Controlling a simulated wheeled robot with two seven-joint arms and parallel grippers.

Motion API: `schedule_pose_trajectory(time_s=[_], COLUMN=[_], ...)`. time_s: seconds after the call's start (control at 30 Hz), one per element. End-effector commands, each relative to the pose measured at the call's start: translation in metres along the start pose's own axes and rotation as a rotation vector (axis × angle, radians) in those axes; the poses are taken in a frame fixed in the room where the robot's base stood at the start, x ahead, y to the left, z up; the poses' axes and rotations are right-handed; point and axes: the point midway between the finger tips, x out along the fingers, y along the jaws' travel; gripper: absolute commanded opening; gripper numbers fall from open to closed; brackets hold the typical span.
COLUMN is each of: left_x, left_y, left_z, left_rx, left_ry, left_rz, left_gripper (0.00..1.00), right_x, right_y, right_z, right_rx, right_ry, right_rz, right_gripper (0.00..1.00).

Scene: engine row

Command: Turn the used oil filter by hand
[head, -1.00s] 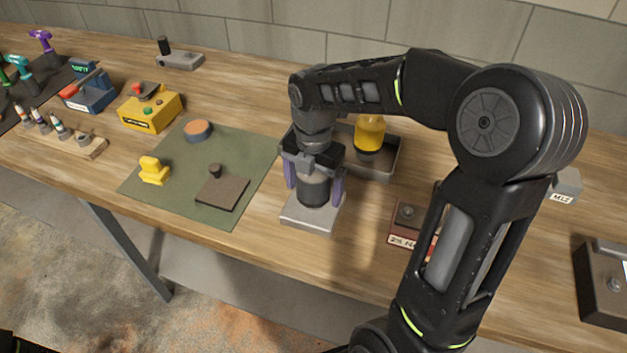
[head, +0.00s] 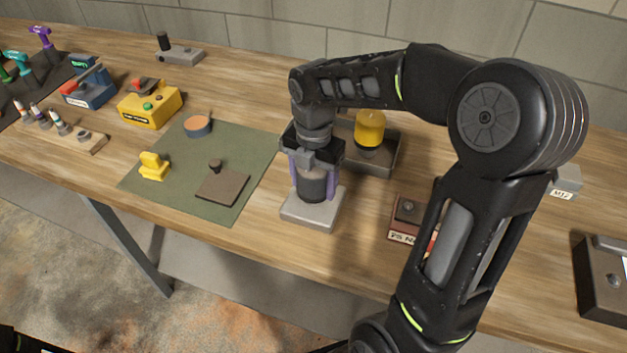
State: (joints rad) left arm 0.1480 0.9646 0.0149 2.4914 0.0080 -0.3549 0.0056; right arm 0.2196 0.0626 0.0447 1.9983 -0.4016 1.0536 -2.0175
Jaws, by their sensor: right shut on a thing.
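The used oil filter (head: 312,187) is a dark grey upright cylinder on a light grey square base (head: 304,213) near the table's front edge. My right gripper (head: 315,184) points straight down over it from above. Its two purple fingers stand on either side of the filter and are shut on it. The gripper body hides the filter's top. My left gripper is not in view.
A green mat (head: 203,160) with small parts lies to the left.

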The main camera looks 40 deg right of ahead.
Motion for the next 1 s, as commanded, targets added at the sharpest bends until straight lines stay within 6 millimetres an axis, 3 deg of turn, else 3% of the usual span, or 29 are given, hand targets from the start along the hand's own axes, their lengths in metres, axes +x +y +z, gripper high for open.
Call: schedule_pose_trajectory(time_s=[0.13, 0.27, 0.5, 0.83, 1.0], left_x=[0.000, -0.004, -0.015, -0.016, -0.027], left_y=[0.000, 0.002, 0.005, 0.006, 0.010], left_z=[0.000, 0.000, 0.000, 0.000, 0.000], left_rx=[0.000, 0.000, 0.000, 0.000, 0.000], left_ry=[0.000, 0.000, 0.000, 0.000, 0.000], left_rz=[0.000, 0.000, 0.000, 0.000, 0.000], left_gripper=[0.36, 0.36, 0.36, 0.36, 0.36], right_x=[0.000, -0.002, -0.002, -0.002, -0.004], right_y=[0.000, 0.000, 0.000, 0.000, -0.001], right_z=[0.000, 0.000, 0.000, 0.001, 0.000], right_rx=[0.000, -0.051, -0.291, -0.330, -0.513], right_ry=[0.000, 0.000, 0.000, -0.001, 0.002], right_rz=[0.000, -0.001, -0.001, 0.000, -0.001], right_gripper=[0.05, 0.05, 0.05, 0.05, 0.05])
